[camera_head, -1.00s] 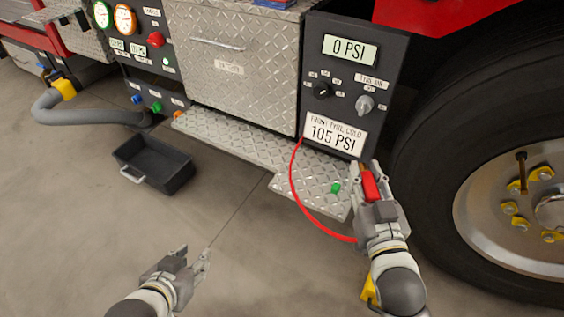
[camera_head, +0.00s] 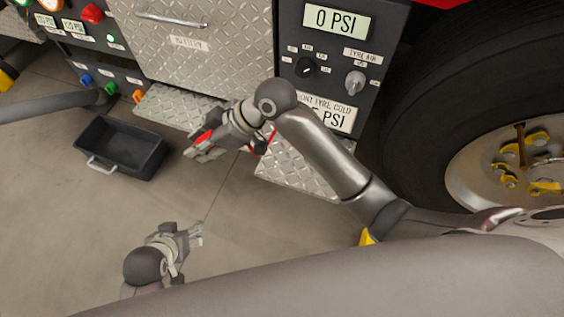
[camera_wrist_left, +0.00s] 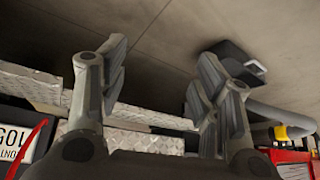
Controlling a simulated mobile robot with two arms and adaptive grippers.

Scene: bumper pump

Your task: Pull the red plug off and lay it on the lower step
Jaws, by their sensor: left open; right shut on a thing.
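My right gripper (camera_head: 198,147) is shut on a red piece, which looks like the red plug (camera_head: 203,136). It is above the floor by the front edge of the diamond-plate step (camera_head: 180,107), left of the lower step (camera_head: 290,172). My right arm hides part of both steps and the lower panel. A red hose (camera_head: 268,142) shows behind my arm; where its end goes is hidden. It also shows in the left wrist view (camera_wrist_left: 38,140). My left gripper (camera_head: 194,234) is open and empty, low over the floor; its spread fingers show in the left wrist view (camera_wrist_left: 160,85).
A black tray (camera_head: 122,147) stands on the floor at left, near a grey hose (camera_head: 50,106). The gauge panel (camera_head: 330,60) is above the lower step, with a large tyre (camera_head: 430,120) to its right. The floor between the tray and my left gripper is clear.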

